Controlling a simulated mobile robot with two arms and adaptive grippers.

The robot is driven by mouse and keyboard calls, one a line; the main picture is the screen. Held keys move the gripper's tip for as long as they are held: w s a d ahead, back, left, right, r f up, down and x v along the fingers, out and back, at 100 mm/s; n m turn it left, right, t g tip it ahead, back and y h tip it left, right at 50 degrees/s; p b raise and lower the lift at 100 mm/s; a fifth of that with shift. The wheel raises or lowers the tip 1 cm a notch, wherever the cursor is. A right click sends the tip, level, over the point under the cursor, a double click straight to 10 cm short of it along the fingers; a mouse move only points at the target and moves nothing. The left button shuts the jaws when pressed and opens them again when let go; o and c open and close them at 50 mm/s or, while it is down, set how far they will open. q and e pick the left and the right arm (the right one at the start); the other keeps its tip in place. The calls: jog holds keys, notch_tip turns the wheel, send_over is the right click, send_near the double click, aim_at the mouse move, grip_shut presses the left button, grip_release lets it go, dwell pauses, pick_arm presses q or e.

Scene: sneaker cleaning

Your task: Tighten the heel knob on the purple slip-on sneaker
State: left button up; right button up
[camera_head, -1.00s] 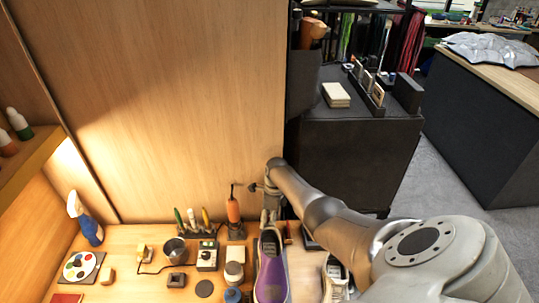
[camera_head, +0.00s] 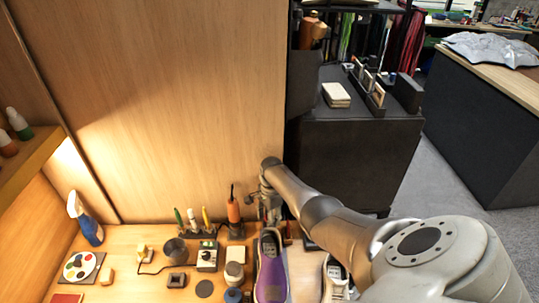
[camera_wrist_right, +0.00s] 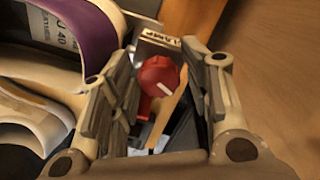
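The purple slip-on sneaker (camera_head: 271,275) lies on the workbench, toe toward me, in the head view. Its purple and cream heel opening (camera_wrist_right: 92,28) fills the upper left of the right wrist view. A red knob (camera_wrist_right: 158,76) with a white mark stands behind the heel. My right gripper (camera_wrist_right: 165,95) is open, with one finger on each side of the knob; a gap shows on the right, and contact on the left is unclear. In the head view my right gripper (camera_head: 270,208) points down behind the sneaker. My left gripper is out of view.
A white sneaker (camera_head: 337,280) lies to the right, partly behind my arm. A tool holder (camera_head: 203,234), an orange-handled tool (camera_head: 234,212), a control box (camera_head: 207,256) and a metal cup (camera_head: 175,250) stand left of the purple sneaker. The wooden wall (camera_head: 180,110) rises close behind.

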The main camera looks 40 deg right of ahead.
jog(key=n, duration=0.4)
jog(key=shift+s+a+f+n+h, duration=0.2)
jog(key=shift+s+f+n+h, duration=0.1)
jog(key=shift+n, duration=0.1)
jog(key=n, duration=0.3)
jog(key=shift+w+n, duration=0.1)
jog(key=shift+n, duration=0.2)
jog(key=n, duration=0.3)
jog(key=shift+w+d+r+n, duration=0.1)
jog(key=shift+r+n, duration=0.05)
jog(key=shift+n, duration=0.15)
jog(key=n, duration=0.3)
jog(key=shift+n+h, duration=0.3)
jog(key=shift+c, duration=0.2)
jog(key=c, duration=0.8)
jog(key=shift+o, duration=0.2)
jog(key=shift+m, duration=0.5)
jog(key=o, duration=0.8)
